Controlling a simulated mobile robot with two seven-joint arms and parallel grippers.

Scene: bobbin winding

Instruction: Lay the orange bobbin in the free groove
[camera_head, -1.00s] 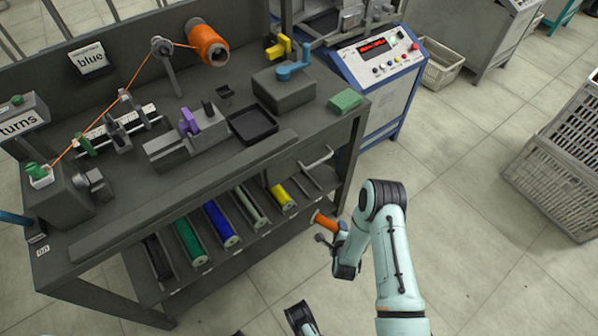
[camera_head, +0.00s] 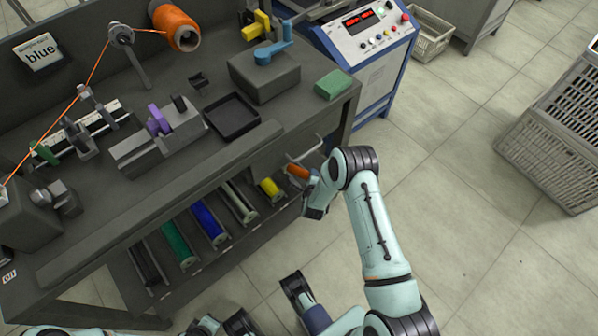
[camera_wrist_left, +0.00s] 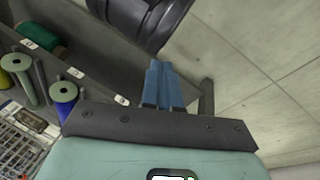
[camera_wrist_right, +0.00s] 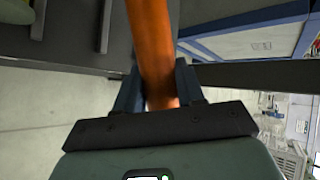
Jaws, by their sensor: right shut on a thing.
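The orange bobbin (camera_head: 298,172) is at the right end of the bobbin rack under the bench in the head view. My right gripper (camera_head: 310,182) is shut on it; in the right wrist view the bobbin (camera_wrist_right: 153,45) runs away from between the fingers (camera_wrist_right: 158,88). Whether it touches the rack cannot be told. The rack's right-end groove is largely hidden by the bobbin and my gripper. A yellow bobbin (camera_head: 269,188), a pale grey one (camera_head: 241,203), a blue one (camera_head: 208,222) and a green one (camera_head: 178,243) lie to its left. My left gripper (camera_wrist_left: 163,85) is shut and empty.
The bench top (camera_head: 190,185) overhangs the rack. A black tray (camera_head: 232,116) and a green block (camera_head: 333,84) sit on it.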

